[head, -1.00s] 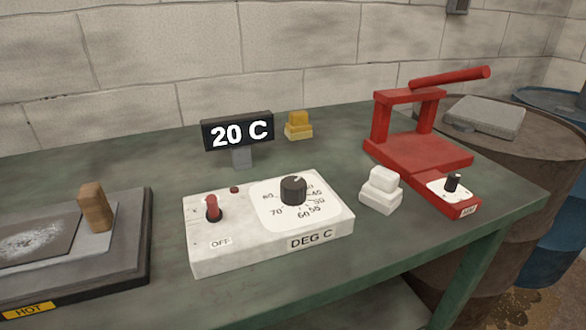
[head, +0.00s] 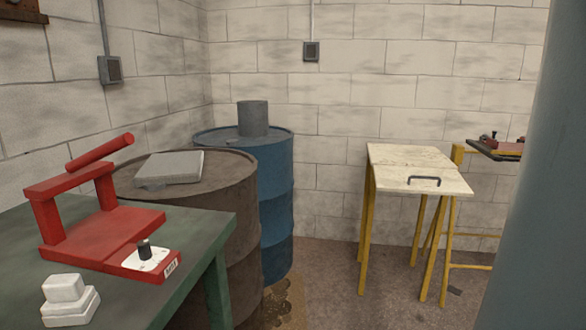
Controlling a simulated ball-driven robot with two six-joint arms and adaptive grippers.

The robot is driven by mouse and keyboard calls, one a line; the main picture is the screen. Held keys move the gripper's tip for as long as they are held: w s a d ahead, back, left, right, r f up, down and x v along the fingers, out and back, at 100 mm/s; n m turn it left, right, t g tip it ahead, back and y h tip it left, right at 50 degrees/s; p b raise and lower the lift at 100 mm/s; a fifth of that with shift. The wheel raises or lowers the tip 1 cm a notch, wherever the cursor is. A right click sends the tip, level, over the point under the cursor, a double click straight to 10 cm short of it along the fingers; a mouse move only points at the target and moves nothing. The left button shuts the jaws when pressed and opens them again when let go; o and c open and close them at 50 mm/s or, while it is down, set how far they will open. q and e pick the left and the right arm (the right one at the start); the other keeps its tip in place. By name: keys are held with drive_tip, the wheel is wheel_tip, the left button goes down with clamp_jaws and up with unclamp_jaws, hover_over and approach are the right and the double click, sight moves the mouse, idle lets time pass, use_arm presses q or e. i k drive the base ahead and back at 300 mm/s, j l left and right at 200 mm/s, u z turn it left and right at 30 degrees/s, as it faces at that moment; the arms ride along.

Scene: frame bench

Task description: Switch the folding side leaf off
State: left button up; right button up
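A small pale table with yellow legs (head: 388,152) stands against the back wall at the right. Its front board (head: 450,186), which looks like the folding side leaf, lies about level with the rear board, with a seam between them. A dark bar handle (head: 424,180) sits on top of the front board. I cannot make out a switch on it. Neither of my grippers is in view.
A green bench (head: 130,290) at the left holds a red press (head: 110,225) and white blocks (head: 70,297). A brown drum (head: 225,210) and a blue drum (head: 277,190) stand beyond it. A blue-grey upright (head: 545,190) blocks the right edge.

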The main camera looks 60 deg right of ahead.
sight(403, 178)
drive_tip(key=z, duration=2.7)
drive_tip(key=i+u, duration=0.1)
drive_tip(key=i, duration=0.6)
drive_tip(key=i+l+u, duration=0.1)
drive_tip(key=i, duration=0.6)
drive_tip(key=i+l+u, duration=0.1)
drive_tip(key=i+l, duration=0.15)
drive_tip(key=i, duration=0.45)
